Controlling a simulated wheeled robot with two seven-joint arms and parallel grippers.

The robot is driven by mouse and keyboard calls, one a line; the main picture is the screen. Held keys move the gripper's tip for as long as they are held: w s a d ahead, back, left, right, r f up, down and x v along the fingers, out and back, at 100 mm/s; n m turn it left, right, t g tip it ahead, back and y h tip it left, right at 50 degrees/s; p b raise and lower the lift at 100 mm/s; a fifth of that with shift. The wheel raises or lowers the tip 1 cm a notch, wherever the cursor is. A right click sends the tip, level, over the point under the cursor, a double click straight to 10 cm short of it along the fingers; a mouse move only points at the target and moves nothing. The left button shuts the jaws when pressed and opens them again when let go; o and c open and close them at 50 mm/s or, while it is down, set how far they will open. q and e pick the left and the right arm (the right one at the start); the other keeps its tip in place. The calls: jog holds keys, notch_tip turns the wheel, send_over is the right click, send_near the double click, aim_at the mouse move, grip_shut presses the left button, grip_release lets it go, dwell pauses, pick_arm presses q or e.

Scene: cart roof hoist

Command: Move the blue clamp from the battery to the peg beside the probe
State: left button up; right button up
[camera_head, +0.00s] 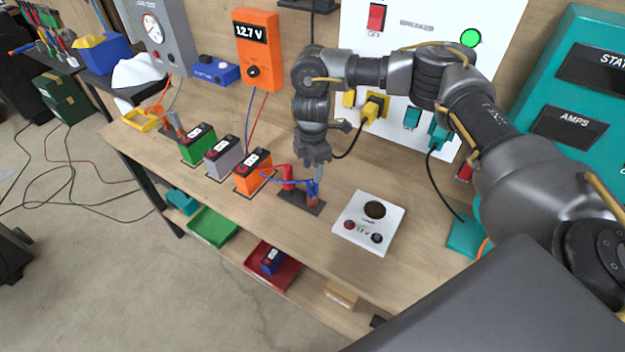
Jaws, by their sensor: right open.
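The blue clamp (311,187) is at the upright orange-brown peg on a small dark base (296,203). The red probe (288,178) stands on the same base, just to the left. A blue lead runs from the clamp left toward the orange battery (253,175). My right gripper (317,172) points down right above the clamp, with its jaws open. At this size I cannot tell whether its fingers touch the clamp, or how the clamp sits on the peg. My left gripper is not in view.
A grey battery (224,157) and a green battery (198,143) stand left of the orange one. A white panel with terminals (368,222) lies to the right. An orange meter (257,50) reading 12.7 V is behind. The bench front (215,205) is clear.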

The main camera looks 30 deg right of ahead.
jog(key=shift+r, duration=1.6)
